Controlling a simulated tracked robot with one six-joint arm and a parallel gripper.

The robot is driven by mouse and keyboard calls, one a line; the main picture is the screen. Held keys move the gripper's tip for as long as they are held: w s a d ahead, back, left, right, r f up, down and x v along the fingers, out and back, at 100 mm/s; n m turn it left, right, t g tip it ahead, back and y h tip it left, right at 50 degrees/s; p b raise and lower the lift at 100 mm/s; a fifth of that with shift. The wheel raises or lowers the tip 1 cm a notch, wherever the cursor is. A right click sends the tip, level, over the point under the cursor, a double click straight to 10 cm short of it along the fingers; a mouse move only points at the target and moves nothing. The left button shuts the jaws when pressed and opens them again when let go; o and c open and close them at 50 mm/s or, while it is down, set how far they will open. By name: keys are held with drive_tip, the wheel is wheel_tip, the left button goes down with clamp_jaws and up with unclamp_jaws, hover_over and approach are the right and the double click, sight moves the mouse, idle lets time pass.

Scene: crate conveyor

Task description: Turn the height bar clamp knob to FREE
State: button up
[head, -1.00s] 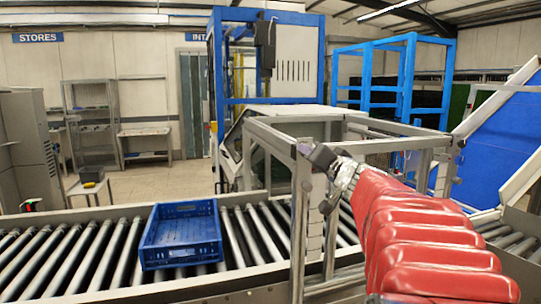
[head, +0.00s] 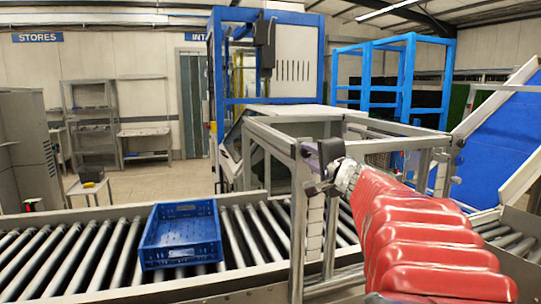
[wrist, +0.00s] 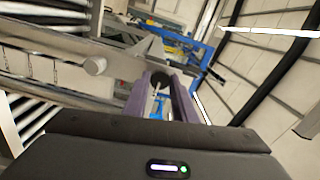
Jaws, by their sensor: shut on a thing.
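My gripper (head: 310,158) is at the upright post of the grey metal frame over the conveyor, in the middle of the head view. In the wrist view, its two purple fingers (wrist: 168,98) are shut on a dark round knob (wrist: 160,77), the height bar clamp knob, which shows between their tips. In the head view my gripper hides the knob. I cannot read a FREE mark or tell the knob's turn from these frames.
A blue crate (head: 181,256) sits on the rollers to the left. In the wrist view, a pale bar with a rounded end (wrist: 95,66) lies left of the fingers.

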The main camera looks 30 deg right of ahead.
drive_tip(key=shift+d+f, duration=0.1)
drive_tip(key=shift+d, duration=0.05)
drive_tip(key=o, duration=0.7)
drive_tip(key=shift+c, duration=0.2)
drive_tip(key=o, duration=0.4)
drive_tip(key=shift+s, duration=0.15)
